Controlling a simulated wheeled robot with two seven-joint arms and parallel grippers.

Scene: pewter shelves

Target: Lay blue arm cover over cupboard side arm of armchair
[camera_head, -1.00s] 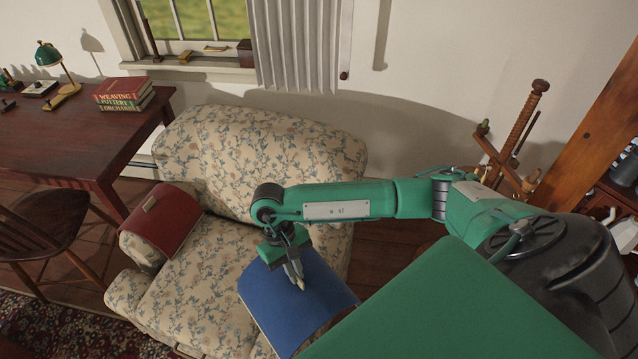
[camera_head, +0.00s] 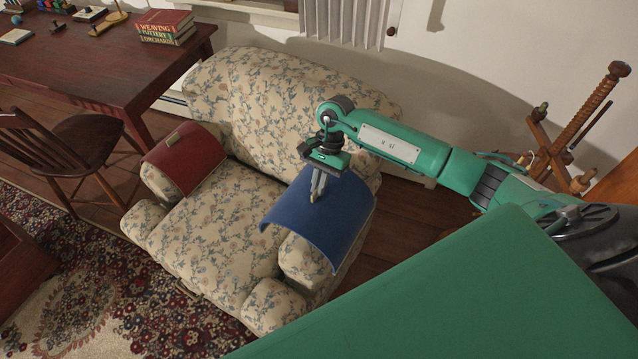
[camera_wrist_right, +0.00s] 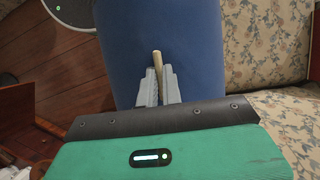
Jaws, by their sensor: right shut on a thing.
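The blue arm cover (camera_head: 345,225) is a curved sheet that arches over the right arm (camera_head: 303,262) of the floral armchair (camera_head: 215,235). The front of that arm shows below the cover; I cannot tell if the cover rests on it. My right gripper (camera_head: 314,198) points down at the cover's top, shut on its small pale wooden tab. In the right wrist view, the gripper (camera_wrist_right: 157,82) has the tab (camera_wrist_right: 157,62) between its fingers, with the blue cover (camera_wrist_right: 195,40) beneath. My left gripper is not in view.
A red cover (camera_head: 183,160) lies over the armchair's left arm. A desk (camera_head: 105,65) with books (camera_head: 165,26) and a wooden chair (camera_head: 75,145) stand at left. A wooden screw stand (camera_head: 570,130) is by the wall at right. A patterned rug (camera_head: 95,290) lies in front.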

